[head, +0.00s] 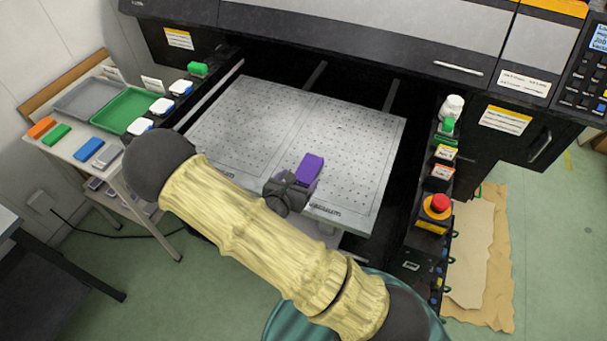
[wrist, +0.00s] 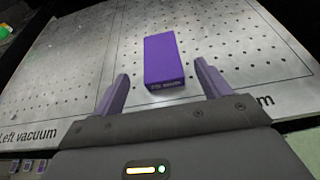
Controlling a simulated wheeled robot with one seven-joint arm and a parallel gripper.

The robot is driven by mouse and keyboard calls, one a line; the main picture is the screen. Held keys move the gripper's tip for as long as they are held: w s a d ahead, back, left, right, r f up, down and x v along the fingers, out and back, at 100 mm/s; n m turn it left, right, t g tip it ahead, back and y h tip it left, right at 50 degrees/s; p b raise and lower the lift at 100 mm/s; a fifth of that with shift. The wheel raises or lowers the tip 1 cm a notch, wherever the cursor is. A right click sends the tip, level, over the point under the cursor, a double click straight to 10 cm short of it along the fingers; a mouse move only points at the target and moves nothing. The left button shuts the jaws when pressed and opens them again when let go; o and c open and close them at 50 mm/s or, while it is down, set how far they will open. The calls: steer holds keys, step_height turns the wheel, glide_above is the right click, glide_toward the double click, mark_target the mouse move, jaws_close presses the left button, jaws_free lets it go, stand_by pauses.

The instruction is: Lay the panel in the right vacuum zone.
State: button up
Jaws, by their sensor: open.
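The purple panel (head: 311,167) is a small flat block with a printed label on its near end. It lies on the perforated vacuum bed (head: 355,135), right of the zone dividing line, in the right zone near the front edge. The panel also shows in the wrist view (wrist: 160,52). My gripper (head: 297,183) is at the near end of the panel. In the wrist view my gripper (wrist: 162,78) is open, with one finger on each side of the panel's near end and visible gaps to both. Part of the right zone's label is hidden by my gripper.
The left zone (head: 240,125) is bare. A side table at left holds a grey tray (head: 88,97), a green tray (head: 124,110) and several coloured blocks. A red stop button (head: 439,203) and bottles stand along the right rail. The printer body (head: 370,40) overhangs the back.

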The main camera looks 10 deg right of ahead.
steer(key=v, duration=0.3)
steer(key=shift+s+a+r, duration=0.1)
steer(key=shift+s, duration=0.1)
stand_by(0.3)
steer(key=s+d+r+m+g, duration=0.5)
steer(key=s+d+m+g, duration=0.5)
steer(key=m, duration=0.5)
steer(key=s+a+r+m+t+y, duration=0.1)
steer(key=a+r+m+y, duration=0.2)
steer(key=r+m+y, duration=0.5)
steer(key=r+m, duration=0.1)
steer(key=m, duration=0.4)
steer(key=shift+s+a+m+t, duration=0.25)
steer(key=shift+s+m+t, duration=0.05)
steer(key=shift+s+m, duration=0.1)
